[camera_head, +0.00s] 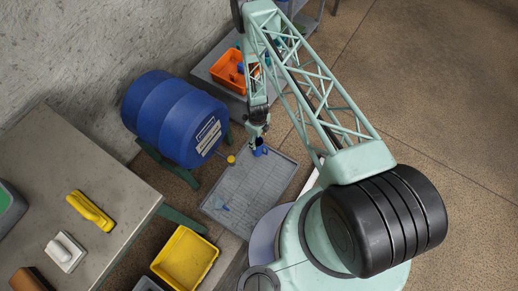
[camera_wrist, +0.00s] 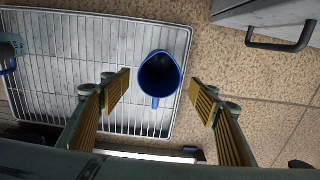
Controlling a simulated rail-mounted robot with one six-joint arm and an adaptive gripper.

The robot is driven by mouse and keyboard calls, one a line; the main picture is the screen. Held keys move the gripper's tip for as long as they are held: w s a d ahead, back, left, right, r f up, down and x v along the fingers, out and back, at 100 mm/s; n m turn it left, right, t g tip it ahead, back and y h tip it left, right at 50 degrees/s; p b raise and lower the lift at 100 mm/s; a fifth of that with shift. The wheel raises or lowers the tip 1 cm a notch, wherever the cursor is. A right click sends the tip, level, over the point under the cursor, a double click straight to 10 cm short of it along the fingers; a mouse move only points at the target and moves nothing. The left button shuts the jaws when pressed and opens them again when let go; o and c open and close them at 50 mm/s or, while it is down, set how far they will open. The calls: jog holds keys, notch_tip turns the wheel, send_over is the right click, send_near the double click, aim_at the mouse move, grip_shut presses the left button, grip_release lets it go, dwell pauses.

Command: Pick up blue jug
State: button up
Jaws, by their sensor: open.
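The blue jug (camera_wrist: 158,76) stands near the edge of a metal grid rack, its open mouth facing the wrist camera and its handle toward my gripper. In the head view the small blue jug (camera_head: 262,149) shows at the rack's upper part, partly behind my gripper. My gripper (camera_wrist: 161,96) is open, with one finger on each side of the jug in the picture. The fingers look apart from it, and their height above it is hard to judge. In the head view my gripper (camera_head: 254,142) points down over the jug.
The grid rack (camera_head: 250,183) also holds a small pale blue item (camera_head: 221,205). A big blue barrel (camera_head: 175,118) with a yellow tap (camera_head: 231,159) stands left of my gripper. An orange crate (camera_head: 229,72) is behind. A grey handled unit (camera_wrist: 265,18) is at upper right.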

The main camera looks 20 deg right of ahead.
aim_at(260, 149)
jog(key=shift+s+f+b, duration=0.1)
jog(key=shift+f+b, duration=0.3)
jog(key=shift+f, duration=1.9)
jog(key=shift+c, duration=0.6)
jog(key=c, duration=1.1)
